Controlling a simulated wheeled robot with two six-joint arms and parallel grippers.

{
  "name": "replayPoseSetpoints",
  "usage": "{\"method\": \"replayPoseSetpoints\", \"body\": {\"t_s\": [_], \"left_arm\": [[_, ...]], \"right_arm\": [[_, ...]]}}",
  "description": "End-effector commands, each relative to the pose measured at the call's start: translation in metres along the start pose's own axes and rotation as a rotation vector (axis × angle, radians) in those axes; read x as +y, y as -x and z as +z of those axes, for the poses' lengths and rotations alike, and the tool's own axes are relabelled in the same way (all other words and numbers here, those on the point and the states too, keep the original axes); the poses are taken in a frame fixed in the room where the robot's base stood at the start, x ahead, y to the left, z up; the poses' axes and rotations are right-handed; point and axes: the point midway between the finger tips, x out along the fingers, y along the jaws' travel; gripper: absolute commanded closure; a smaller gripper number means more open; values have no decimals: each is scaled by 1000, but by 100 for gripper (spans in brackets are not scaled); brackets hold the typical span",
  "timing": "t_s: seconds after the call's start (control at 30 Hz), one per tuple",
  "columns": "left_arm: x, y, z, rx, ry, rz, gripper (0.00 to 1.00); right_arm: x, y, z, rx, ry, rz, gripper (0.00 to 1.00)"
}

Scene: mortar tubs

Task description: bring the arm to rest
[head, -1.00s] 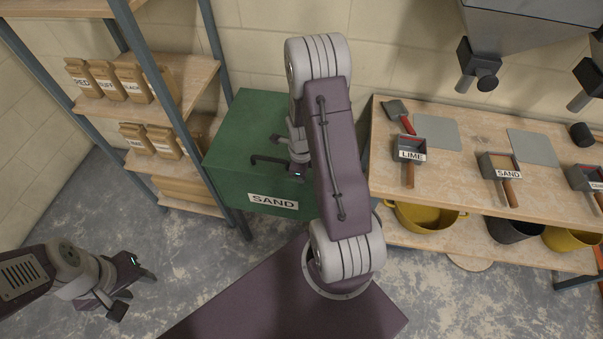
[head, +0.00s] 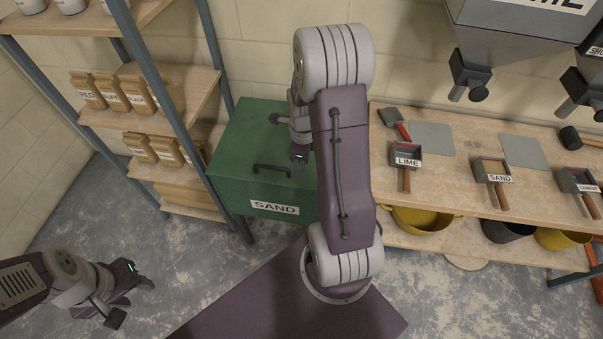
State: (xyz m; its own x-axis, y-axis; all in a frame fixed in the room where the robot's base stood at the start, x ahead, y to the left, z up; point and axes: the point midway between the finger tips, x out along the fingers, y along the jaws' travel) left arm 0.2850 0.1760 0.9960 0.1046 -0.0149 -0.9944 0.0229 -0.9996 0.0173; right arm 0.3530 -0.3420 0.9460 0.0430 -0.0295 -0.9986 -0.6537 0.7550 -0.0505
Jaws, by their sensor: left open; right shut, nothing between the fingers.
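My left gripper (head: 131,301) is at the lower left, over the grey floor. Its fingers are spread apart and empty. My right arm rises through the middle of the view, and my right gripper (head: 289,137) shows just left of its upper link, over the green sand bin. It is shut with nothing in it and is partly hidden by my own arm. The green bin (head: 240,140) bears a SAND label (head: 274,207) and a dark handle (head: 272,169). The handle is clear of my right gripper.
A shelf rack (head: 174,107) with labelled paper bags stands at the left. A wooden bench (head: 450,190) at the right holds the LIME scoop (head: 405,160), the SAND scoop (head: 493,175) and other tools. Yellow and black tubs sit below. Hoppers (head: 510,45) hang above.

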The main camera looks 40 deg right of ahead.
Motion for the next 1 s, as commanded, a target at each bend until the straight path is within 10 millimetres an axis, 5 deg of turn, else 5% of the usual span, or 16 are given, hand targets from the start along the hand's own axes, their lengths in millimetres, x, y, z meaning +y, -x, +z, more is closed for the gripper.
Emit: {"method": "replayPoseSetpoints", "body": {"t_s": [0.17, 0.53, 0.67, 0.73, 0.8, 1.0], "left_arm": [[0, 1, 0, 0, 0, 0, 56], [0, 1, 0, 0, 0, 0, 56], [0, 1, 0, 0, 0, 0, 56], [0, 1, 0, 0, 0, 0, 56], [0, 1, 0, 0, 0, 0, 56], [0, 1, 0, 0, 0, 0, 56]], "right_arm": [[-1, 16, 0, -1, 0, -1, 100], [-1, 17, 2, -1, 6, -2, 100], [8, 36, 38, -28, 114, -46, 100], [39, 52, 65, -51, 237, -64, 100], [81, 65, 80, -66, 550, -79, 100], [143, 69, 74, -61, 1392, -95, 100]]}}
